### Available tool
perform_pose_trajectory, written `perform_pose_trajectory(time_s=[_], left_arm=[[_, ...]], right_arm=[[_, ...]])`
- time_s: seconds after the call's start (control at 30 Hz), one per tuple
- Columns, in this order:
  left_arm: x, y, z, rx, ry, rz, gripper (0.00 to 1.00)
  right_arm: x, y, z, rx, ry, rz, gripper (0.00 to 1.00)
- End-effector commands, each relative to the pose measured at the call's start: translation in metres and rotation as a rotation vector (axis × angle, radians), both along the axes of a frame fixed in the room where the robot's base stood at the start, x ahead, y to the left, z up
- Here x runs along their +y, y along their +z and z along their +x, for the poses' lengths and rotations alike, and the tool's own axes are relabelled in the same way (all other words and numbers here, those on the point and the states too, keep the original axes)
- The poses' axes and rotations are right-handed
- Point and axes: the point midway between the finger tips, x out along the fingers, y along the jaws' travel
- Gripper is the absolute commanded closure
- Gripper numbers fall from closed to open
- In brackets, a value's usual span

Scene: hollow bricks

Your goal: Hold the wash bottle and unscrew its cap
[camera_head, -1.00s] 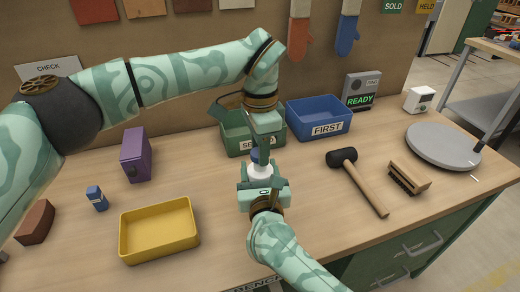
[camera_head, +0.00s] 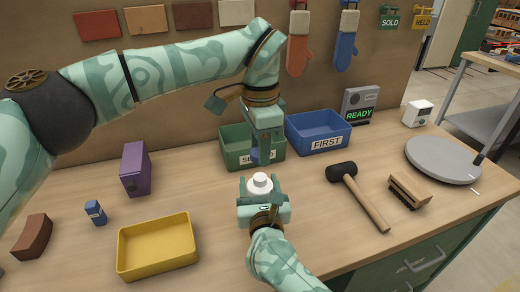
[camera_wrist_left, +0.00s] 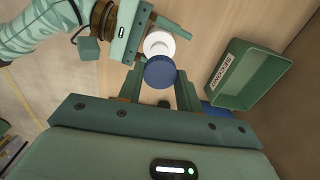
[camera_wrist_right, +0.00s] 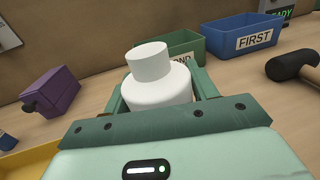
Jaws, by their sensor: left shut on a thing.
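The white wash bottle (camera_head: 260,184) stands upright between the fingers of my right gripper (camera_head: 262,190). In the right wrist view the bottle (camera_wrist_right: 155,90) shows a bare white neck, and the fingers press on both its sides. The blue cap (camera_head: 256,155) is off the bottle, above and behind it. My left gripper (camera_head: 262,150) points down and is shut on the cap. In the left wrist view the round cap (camera_wrist_left: 160,71) sits between the fingertips, with the white bottle top (camera_wrist_left: 159,44) beside it. The bottle's lower part is hidden by my right gripper.
A green bin marked SECOND (camera_head: 229,157) stands just behind the cap, with a blue FIRST bin (camera_head: 325,146) to its right. A yellow tray (camera_head: 157,262) lies front left. A mallet (camera_head: 360,198) and a brush (camera_head: 408,191) lie right. Bare table lies around the bottle.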

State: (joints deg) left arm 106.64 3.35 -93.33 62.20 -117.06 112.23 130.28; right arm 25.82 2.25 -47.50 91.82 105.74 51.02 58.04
Motion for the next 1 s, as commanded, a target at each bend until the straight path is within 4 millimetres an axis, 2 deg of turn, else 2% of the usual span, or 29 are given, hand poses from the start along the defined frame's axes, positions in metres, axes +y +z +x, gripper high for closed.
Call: perform_pose_trajectory(time_s=[0.03,0.07,0.33,0.43,0.57,0.8,1.0], left_arm=[[0.000,0.000,0.000,0.000,0.000,0.000,0.92],[0.000,0.000,0.000,0.000,0.000,0.000,0.92],[0.000,0.000,0.000,0.000,0.000,0.000,0.92],[0.000,0.003,0.000,-0.002,0.000,0.000,0.92],[0.000,0.011,-0.002,-0.006,0.000,0.000,0.92],[0.000,0.022,-0.003,-0.013,0.000,0.000,0.92],[0.000,0.025,-0.003,-0.014,-0.001,-0.001,0.92]], right_arm=[[0.000,0.000,0.000,0.001,0.000,0.000,0.27],[0.000,0.000,0.000,0.001,0.000,0.000,0.21],[0.000,0.000,-0.001,0.000,0.000,0.000,0.21],[-0.001,0.000,-0.008,0.001,0.001,0.001,0.21],[-0.004,0.001,-0.031,0.002,0.002,0.000,0.21],[-0.011,0.000,-0.087,0.003,0.001,0.001,0.21],[-0.014,-0.001,-0.114,0.002,0.000,0.000,0.21]])
